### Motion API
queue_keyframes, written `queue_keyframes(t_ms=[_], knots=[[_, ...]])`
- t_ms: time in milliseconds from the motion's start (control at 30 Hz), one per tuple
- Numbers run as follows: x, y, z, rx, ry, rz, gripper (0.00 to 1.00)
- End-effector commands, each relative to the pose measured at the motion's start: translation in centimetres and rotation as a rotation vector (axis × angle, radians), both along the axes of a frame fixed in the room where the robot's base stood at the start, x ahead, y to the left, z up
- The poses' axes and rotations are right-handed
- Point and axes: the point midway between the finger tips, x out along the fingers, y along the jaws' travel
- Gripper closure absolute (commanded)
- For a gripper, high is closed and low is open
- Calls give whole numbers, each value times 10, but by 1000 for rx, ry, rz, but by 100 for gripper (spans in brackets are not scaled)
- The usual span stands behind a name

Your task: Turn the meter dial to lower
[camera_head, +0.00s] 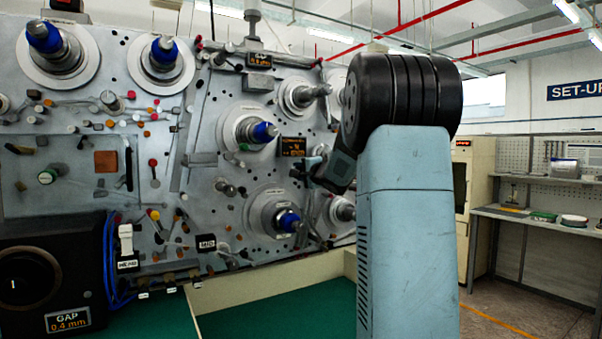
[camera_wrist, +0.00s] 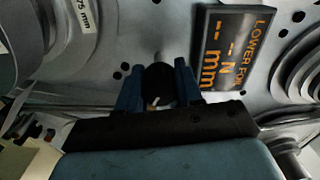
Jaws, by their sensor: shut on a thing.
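In the wrist view, a small black dial (camera_wrist: 157,78) sits on the grey machine panel. A pale mark shows on its lower part. My gripper (camera_wrist: 158,90) has its two blue fingers on either side of the dial and is shut on it. Right beside the dial is a black display (camera_wrist: 231,48) with orange text starting "LOWER", with dashes before N and mm. In the head view the display (camera_head: 293,147) is left of my arm, and my gripper (camera_head: 308,170) is at the panel just below it. The dial is hidden there.
Spindles with blue hubs crowd the panel, such as one (camera_head: 263,132) left of the display and one (camera_head: 288,221) below. A black gauge box (camera_head: 40,280) reading "GAP 0.4 mm" stands at lower left. A workbench (camera_head: 540,222) is at the right.

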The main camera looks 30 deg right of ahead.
Motion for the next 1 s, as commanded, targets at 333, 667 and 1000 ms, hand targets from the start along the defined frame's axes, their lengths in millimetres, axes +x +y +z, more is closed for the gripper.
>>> queue_keyframes(t_ms=[333, 667, 1000], knots=[[0, -2, -2, 1, 5, -4, 39], [-10, -1, -1, 0, 3, -2, 39], [-72, -4, -1, -1, 2, -4, 39]])
